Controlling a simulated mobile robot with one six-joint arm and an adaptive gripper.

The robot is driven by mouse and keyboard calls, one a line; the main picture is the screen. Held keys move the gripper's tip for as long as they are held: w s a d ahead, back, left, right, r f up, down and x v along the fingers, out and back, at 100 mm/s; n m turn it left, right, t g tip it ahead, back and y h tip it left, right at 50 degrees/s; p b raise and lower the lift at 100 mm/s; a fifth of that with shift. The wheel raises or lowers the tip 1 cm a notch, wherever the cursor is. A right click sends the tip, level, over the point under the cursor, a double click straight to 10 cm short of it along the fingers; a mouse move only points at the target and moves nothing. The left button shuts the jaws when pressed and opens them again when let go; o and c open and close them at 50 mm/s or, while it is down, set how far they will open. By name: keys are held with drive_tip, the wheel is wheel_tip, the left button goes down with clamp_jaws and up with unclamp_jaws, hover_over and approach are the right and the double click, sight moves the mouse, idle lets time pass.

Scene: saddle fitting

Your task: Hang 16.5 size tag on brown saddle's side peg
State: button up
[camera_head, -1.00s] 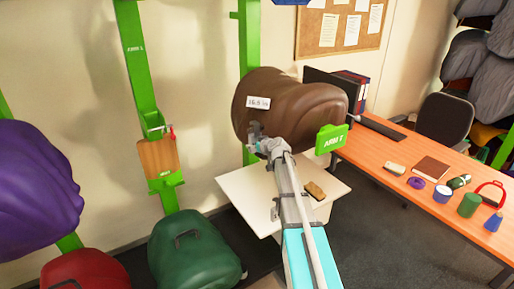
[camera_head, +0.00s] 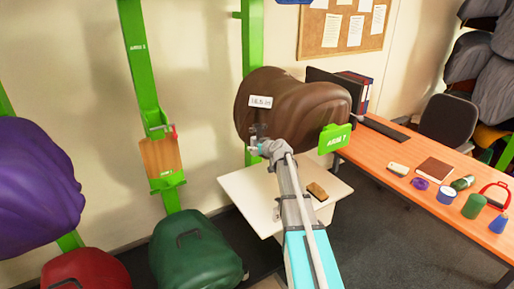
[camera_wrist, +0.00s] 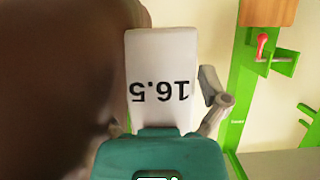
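The brown saddle (camera_head: 295,108) sits on a green arm of the rack, above a small white table. It fills the left side of the wrist view (camera_wrist: 50,90). The white tag (camera_head: 261,101) is in front of the saddle's left end; in the wrist view the tag (camera_wrist: 162,65) reads 16.5 upside down. My gripper (camera_head: 258,132) is at the tag's lower end. One finger shows beside the tag in the wrist view; the tag appears held between the fingers, though their grip is mostly hidden. I cannot see the side peg.
A green plate (camera_head: 334,138) juts out at the saddle's right end. The white table (camera_head: 250,195) below bears a brown block (camera_head: 317,191). A green post with a wooden pad (camera_head: 160,157) stands left. The orange desk (camera_head: 420,165) is at right.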

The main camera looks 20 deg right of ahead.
drive_tip(key=shift+r, duration=0.1)
idle(0.4)
drive_tip(key=shift+r+p, duration=0.65)
drive_tip(key=shift+p, duration=0.1)
drive_tip(key=s+d, duration=0.3)
drive_tip(key=s, duration=1.3)
drive_tip(key=w+a+f+n+y+b, duration=0.1)
drive_tip(key=a+f+b, duration=0.3)
drive_tip(key=f+b, duration=0.5)
drive_tip(key=w+a+f+n+g+y+b, duration=0.1)
drive_tip(key=w+a+f+n+y+b, duration=0.1)
drive_tip(key=a+f+b, duration=0.3)
drive_tip(key=w+a+f+n+g+y+b, duration=0.1)
drive_tip(key=w+a+f+b, duration=0.2)
drive_tip(key=f+b, duration=1.1)
drive_tip(key=shift+a+f+y, duration=0.15)
drive_tip(key=shift+a+y, duration=0.15)
drive_tip(key=shift+a, duration=0.65)
drive_tip(key=shift+w, duration=0.1)
